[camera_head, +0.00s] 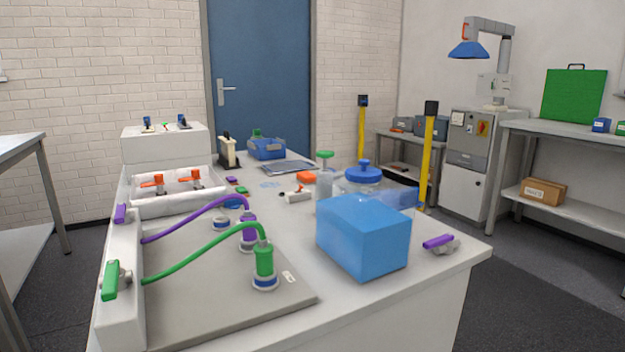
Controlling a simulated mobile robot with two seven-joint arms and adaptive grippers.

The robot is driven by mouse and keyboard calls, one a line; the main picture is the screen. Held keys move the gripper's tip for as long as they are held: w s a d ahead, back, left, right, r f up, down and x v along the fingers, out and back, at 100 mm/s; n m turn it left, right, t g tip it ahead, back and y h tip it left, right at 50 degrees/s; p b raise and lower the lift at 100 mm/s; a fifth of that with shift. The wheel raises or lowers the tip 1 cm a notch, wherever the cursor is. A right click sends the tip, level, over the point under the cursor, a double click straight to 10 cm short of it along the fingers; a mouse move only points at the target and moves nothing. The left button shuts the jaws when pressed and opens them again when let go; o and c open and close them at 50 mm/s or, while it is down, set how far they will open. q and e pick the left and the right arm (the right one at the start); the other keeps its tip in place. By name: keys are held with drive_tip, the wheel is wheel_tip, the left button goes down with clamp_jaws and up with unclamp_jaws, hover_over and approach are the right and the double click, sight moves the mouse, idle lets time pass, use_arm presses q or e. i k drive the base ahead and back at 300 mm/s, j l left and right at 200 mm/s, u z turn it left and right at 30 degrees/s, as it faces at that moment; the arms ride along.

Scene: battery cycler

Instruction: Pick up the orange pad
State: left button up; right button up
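A small orange piece (306,176) shows near the middle of the white bench, behind the blue box. It sits at or just behind a small white fitting (298,196); I cannot tell whether they touch. It is the likeliest orange pad, but it is too small to be sure. Two orange clamp-like parts, one at left (152,182) and one at right (192,177), are in the white tray (178,208) at the bench's left. Neither of my grippers is in view.
A large blue box (362,236) stands at the front right of the bench. A bottle with a green cap (325,155) and a blue-lidded jar (363,172) stand behind it. Purple (190,220) and green (205,254) hoses arch over a grey plate (215,308) at left.

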sight(307, 178)
drive_tip(key=i+l+z, duration=0.1)
drive_tip(key=z, duration=1.5)
drive_tip(key=i+j+z, duration=0.1)
drive_tip(key=i+z, duration=0.35)
drive_tip(key=i, duration=1.15)
drive_tip(key=i+u, duration=0.1)
drive_tip(key=i, duration=0.45)
drive_tip(key=i+l+u, duration=0.1)
drive_tip(key=i, duration=0.5)
drive_tip(key=i+l+u, duration=0.1)
drive_tip(key=i, duration=0.45)
drive_tip(key=i+j+u, duration=0.1)
drive_tip(key=u, duration=0.3)
drive_tip(key=i+u, duration=0.4)
drive_tip(key=i+l+u, duration=0.1)
drive_tip(key=u, duration=0.25)
drive_tip(key=i+l+u, duration=0.1)
drive_tip(key=i+u, duration=0.15)
drive_tip(key=u, duration=0.15)
drive_tip(key=i+j+u, duration=0.3)
drive_tip(key=i, duration=0.4)
drive_tip(key=i+u, duration=0.3)
drive_tip(key=i, duration=0.4)
drive_tip(key=i+l+z, duration=0.15)
drive_tip(key=i, duration=0.65)
drive_tip(key=i+z, duration=0.1)
drive_tip(key=i, duration=0.7)
